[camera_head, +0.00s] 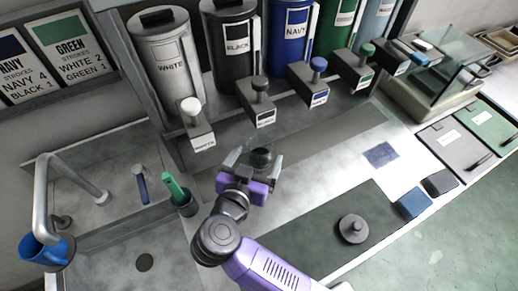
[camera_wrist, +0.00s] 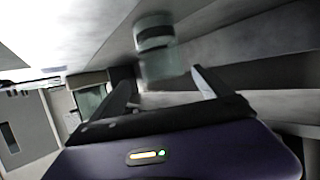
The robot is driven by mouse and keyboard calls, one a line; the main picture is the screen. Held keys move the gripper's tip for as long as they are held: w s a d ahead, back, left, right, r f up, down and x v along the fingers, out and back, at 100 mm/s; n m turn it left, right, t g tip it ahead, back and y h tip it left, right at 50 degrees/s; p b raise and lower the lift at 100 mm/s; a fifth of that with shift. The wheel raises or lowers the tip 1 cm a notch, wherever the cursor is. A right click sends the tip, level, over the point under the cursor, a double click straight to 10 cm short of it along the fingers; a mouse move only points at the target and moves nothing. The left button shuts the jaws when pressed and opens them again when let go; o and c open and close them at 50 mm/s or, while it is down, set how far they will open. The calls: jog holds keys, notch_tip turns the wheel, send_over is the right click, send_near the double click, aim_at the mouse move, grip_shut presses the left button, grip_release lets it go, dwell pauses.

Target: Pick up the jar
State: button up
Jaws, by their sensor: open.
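A clear glass jar (camera_head: 261,155) with a dark band or dark contents stands on the grey counter in front of the canisters. In the wrist view the see-through jar (camera_wrist: 157,48) is ahead of the fingertips, lined up with the gap between them. My purple gripper (camera_head: 254,165) is open, its two fingers spread at the near side of the jar. In the wrist view my gripper (camera_wrist: 162,82) shows nothing clasped. I cannot tell whether either finger touches the jar.
Canisters labelled white (camera_head: 164,60), black (camera_head: 231,45) and navy (camera_head: 287,30) line the back, with knobbed taps low in front. A dark knobbed disc (camera_head: 352,229) sits on the right mat.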

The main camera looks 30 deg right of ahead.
aim_at(264, 140)
jog(key=shift+w+d+f, duration=0.1)
jog(key=shift+f, duration=0.1)
jog(key=shift+x, duration=3.9)
jog(key=shift+w+r, duration=0.1)
jog(key=shift+w, duration=0.1)
jog(key=shift+c, duration=0.4)
jog(key=c, duration=1.8)
grip_shut()
jog(key=shift+r, duration=0.15)
